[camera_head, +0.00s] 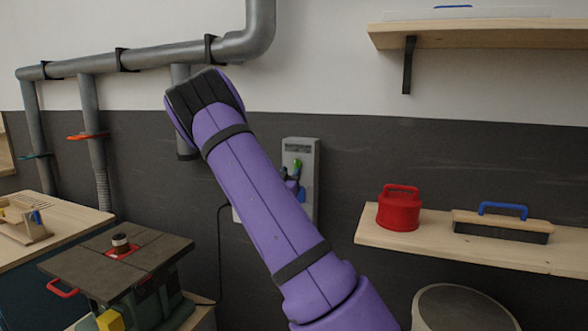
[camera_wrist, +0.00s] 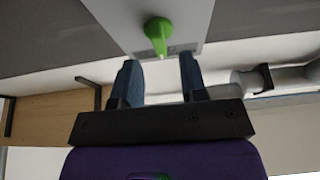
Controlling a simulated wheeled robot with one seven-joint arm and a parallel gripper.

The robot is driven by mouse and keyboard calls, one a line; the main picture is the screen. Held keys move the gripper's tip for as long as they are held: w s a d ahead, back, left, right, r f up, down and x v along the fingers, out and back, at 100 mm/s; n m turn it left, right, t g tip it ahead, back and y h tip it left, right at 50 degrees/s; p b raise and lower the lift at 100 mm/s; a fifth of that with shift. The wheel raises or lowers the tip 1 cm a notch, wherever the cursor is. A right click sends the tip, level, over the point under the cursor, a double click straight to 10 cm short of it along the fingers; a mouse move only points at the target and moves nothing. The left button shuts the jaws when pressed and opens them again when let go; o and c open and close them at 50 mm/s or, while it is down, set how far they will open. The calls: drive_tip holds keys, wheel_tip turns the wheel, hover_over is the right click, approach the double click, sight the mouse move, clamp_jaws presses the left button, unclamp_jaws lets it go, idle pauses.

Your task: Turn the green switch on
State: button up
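The green switch (camera_wrist: 157,34) is a tapered lever knob on a pale panel (camera_wrist: 120,15) in the wrist view. My gripper (camera_wrist: 160,66) is open, its two blue fingers spread to the left and right below the lever's tip. No contact between fingers and lever shows, and the gap between them is empty. In the head view a bit of the green switch (camera_head: 297,165) shows on the grey wall box (camera_head: 303,146). My purple arm covers the box's lower left part and most of the gripper there.
Grey pipes (camera_head: 165,54) run along the wall at the upper left. A wooden shelf (camera_head: 400,228) right of the box holds a red container (camera_head: 399,208) and a blue-handled tool (camera_head: 502,222). A table machine (camera_head: 150,258) stands lower left, and a bin (camera_head: 462,308) lower right.

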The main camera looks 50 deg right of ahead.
sight(295, 166)
drive_tip(key=shift+x, duration=1.8)
drive_tip(key=shift+c, duration=0.4)
clamp_jaws()
